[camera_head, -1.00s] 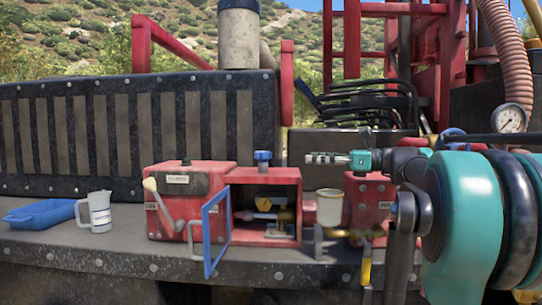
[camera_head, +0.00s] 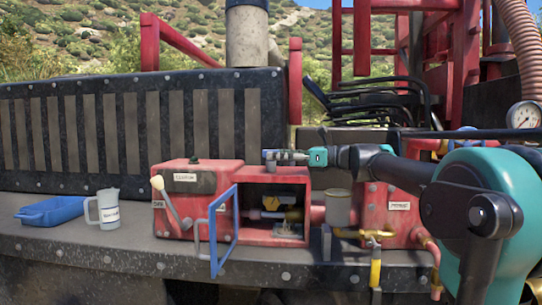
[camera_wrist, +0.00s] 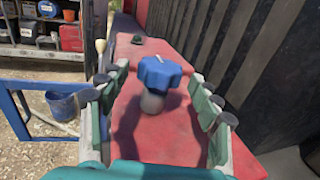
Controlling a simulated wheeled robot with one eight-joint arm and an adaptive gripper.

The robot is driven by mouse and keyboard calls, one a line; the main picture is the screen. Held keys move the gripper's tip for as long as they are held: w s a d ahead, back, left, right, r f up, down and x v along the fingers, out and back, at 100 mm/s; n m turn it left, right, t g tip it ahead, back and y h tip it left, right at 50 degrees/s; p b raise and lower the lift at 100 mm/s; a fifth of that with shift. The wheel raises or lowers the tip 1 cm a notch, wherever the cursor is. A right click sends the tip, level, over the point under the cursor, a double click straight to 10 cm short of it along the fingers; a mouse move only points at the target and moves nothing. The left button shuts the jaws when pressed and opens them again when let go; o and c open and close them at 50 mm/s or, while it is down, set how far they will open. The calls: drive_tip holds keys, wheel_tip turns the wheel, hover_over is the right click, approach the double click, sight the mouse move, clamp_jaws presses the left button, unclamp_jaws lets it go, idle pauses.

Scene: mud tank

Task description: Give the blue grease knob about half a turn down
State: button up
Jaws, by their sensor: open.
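The blue grease knob (camera_wrist: 160,73) has a lobed top with a pale mark and stands on a short pale stem on the top of the red box (camera_wrist: 150,120). In the wrist view it sits between the lines of my two fingers, near their tips, with a gap on both sides. My gripper (camera_wrist: 157,92) is open and empty. I cannot tell whether the knob is fully between the fingertips.
An open blue-framed door (camera_head: 224,230) and a lever with a pale knob (camera_head: 158,183) stand at the front. A dark ribbed wall (camera_head: 130,130) rises behind; a cup (camera_head: 338,208) stands right.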

drive_tip(key=shift+x, duration=1.45)
drive_tip(key=c, duration=1.2)
